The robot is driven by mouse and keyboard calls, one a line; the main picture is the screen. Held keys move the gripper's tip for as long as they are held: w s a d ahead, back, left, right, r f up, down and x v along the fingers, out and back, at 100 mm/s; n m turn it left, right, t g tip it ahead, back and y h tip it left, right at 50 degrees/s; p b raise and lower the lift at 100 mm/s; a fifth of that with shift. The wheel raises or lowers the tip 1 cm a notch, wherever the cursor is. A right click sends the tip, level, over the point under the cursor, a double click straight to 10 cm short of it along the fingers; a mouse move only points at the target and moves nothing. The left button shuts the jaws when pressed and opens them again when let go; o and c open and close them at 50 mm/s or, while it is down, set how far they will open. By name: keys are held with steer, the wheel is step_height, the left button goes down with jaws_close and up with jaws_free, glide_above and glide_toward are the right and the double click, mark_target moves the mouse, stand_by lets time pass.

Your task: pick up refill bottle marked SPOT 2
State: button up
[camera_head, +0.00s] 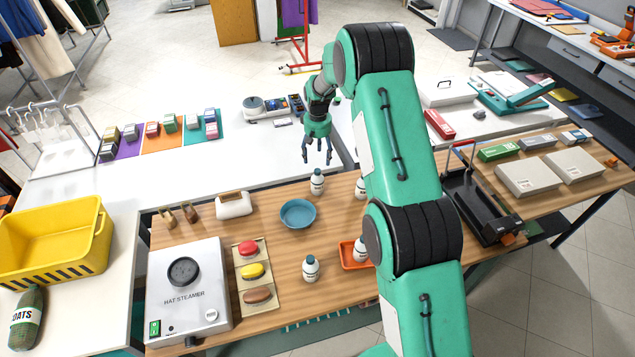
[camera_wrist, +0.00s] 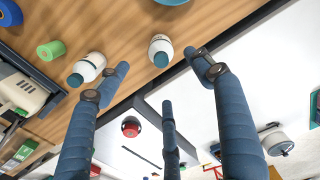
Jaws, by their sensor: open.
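Several white bottles with dark teal caps stand on the wooden table. One bottle (camera_head: 317,183) is at the far edge, just below my gripper (camera_head: 318,158); a second bottle (camera_head: 360,190) is partly hidden by my arm. A third bottle (camera_head: 310,269) is nearer, and a fourth (camera_head: 360,250) stands at the orange tray (camera_head: 346,256), partly hidden. I cannot read SPOT 2 on any of them. The wrist view shows two bottles, one (camera_wrist: 160,49) between my spread fingers (camera_wrist: 160,76) and one (camera_wrist: 87,69) by the left finger. My gripper is open, empty and apart from them.
A blue bowl (camera_head: 298,214) sits close to the far bottle. The hat steamer (camera_head: 187,290), a board with coloured pads (camera_head: 257,295) and a white box (camera_head: 234,204) are to the left. A black rack (camera_head: 475,205) stands right.

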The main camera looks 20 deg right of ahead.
mark_target(318, 170)
steer(key=shift+w+d+f, duration=0.1)
steer(key=shift+w+f, duration=0.05)
steer(key=shift+f, duration=0.35)
steer(key=shift+w+f, duration=0.15)
steer(key=shift+f, duration=0.35)
steer(key=shift+f, duration=0.15)
steer(key=shift+f+p, duration=0.3)
steer(key=shift+f, duration=3.9)
steer(key=shift+f, duration=0.1)
steer(key=shift+f+p, duration=0.3)
steer(key=shift+f, duration=2.15)
steer(key=c, duration=1.4)
steer(key=shift+c, duration=0.2)
